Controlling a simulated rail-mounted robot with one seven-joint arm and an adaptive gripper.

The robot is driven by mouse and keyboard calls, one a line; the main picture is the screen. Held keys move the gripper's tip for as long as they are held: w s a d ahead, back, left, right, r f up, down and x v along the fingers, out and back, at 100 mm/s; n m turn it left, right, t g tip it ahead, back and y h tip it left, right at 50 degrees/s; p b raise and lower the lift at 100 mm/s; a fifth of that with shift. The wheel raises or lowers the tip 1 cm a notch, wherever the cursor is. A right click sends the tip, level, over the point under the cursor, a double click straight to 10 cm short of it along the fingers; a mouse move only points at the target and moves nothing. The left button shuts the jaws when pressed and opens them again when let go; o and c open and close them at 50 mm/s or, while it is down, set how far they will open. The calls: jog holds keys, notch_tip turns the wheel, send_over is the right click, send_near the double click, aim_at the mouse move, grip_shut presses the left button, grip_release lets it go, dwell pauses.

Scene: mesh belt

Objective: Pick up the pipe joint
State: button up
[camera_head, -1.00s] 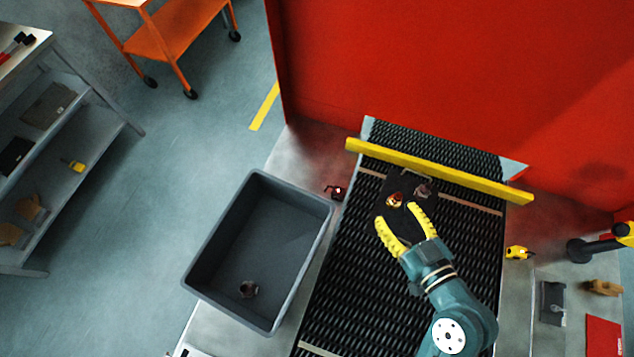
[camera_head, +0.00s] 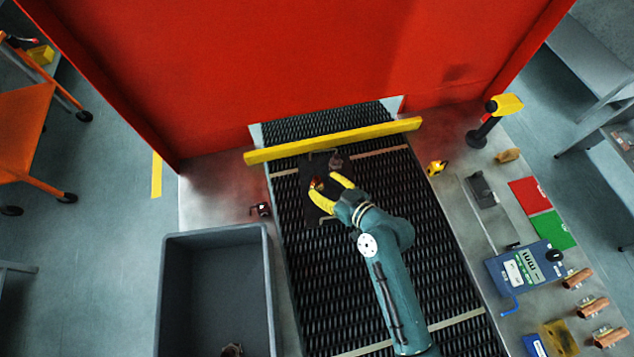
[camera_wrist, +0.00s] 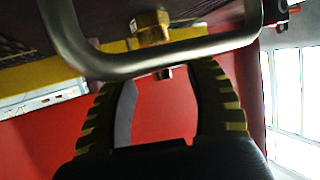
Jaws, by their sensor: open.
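A small brass-and-red fitting (camera_head: 317,183) lies on a dark tray with metal handles (camera_head: 312,212) on the mesh belt. A grey-brown fitting (camera_head: 335,162) lies just beyond it; I cannot tell for sure which is the pipe joint. My gripper (camera_head: 322,184) is open, its yellow fingertips close to the brass fitting, with nothing visibly held. In the wrist view, my gripper (camera_wrist: 163,76) is spread with a brass fitting (camera_wrist: 152,28) beyond the tips. A thick metal handle (camera_wrist: 150,62) crosses in front and hides part of it.
A yellow bar (camera_head: 335,140) spans the belt (camera_head: 385,240) before a red wall (camera_head: 300,60). A grey bin (camera_head: 170,290) at left holds a small fitting (camera_head: 232,350). A meter (camera_head: 525,268) and several copper pipe pieces (camera_head: 592,307) are on the right. A small dark object (camera_head: 260,210) sits left of the belt.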

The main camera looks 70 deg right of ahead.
aim_at(320, 183)
jog(key=x, duration=0.3)
jog(key=shift+w+d, duration=0.1)
jog(key=shift+w, duration=0.1)
jog(key=shift+s, duration=0.1)
grip_shut()
